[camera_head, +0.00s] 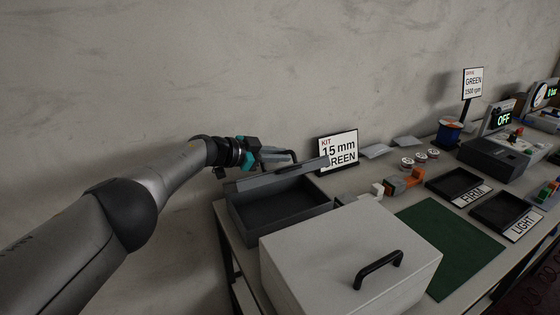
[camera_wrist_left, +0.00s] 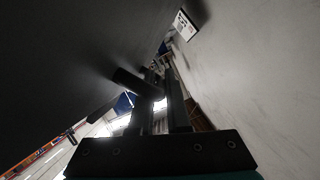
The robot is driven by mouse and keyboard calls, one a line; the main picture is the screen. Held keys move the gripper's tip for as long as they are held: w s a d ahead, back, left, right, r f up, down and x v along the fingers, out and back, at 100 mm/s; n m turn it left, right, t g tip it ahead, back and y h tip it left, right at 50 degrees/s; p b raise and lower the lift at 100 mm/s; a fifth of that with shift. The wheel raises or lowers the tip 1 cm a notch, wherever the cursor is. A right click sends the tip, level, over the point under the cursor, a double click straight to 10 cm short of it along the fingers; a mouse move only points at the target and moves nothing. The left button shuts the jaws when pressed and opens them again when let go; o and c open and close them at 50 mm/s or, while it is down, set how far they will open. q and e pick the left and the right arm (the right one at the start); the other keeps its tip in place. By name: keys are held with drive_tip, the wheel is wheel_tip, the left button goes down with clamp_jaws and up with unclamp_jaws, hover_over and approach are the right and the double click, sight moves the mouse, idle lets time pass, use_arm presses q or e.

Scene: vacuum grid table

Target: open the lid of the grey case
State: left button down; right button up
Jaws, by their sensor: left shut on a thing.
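The grey case (camera_head: 247,224) stands open at the left end of the table, and its dark, empty-looking inside shows in the head view. Its lid (camera_head: 255,182) is raised and seen nearly edge-on above the back of the case. My left gripper (camera_head: 277,157) is at the lid's upper side, shut on the dark lid handle (camera_head: 291,154). In the left wrist view the gripper (camera_wrist_left: 162,95) has the handle (camera_wrist_left: 136,82) at its fingers, and the dark lid (camera_wrist_left: 70,50) fills the left side. The exact grip is partly hidden. My right gripper is out of view.
A pale box (camera_head: 330,245) with a black handle (camera_head: 378,270) stands in front of the case. A kit sign (camera_head: 338,151) is close to the right of the lid. A green mat (camera_head: 450,245) and black trays (camera_head: 455,184) lie further right. The wall is close behind.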

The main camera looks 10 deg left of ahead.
use_arm(q)
drive_tip(key=shift+a, duration=0.15)
idle(0.3)
drive_tip(key=c, duration=1.2)
unclamp_jaws()
drive_tip(key=shift+o, duration=0.2)
drive_tip(key=shift+a+r+p, duration=0.1)
drive_tip(key=shift+r+p, duration=0.1)
drive_tip(key=shift+p, duration=0.25)
drive_tip(key=p+v, duration=0.4)
drive_tip(key=p, duration=0.2)
drive_tip(key=shift+s+a+r, duration=0.15)
drive_tip(key=shift+s+a, duration=0.1)
drive_tip(key=shift+a, duration=0.05)
drive_tip(key=p+v, duration=0.3)
drive_tip(key=v, duration=0.5)
drive_tip(key=shift+s+p, duration=0.1)
drive_tip(key=shift+p, duration=0.3)
drive_tip(key=shift+v, duration=0.95)
drive_tip(key=shift+a, duration=0.1)
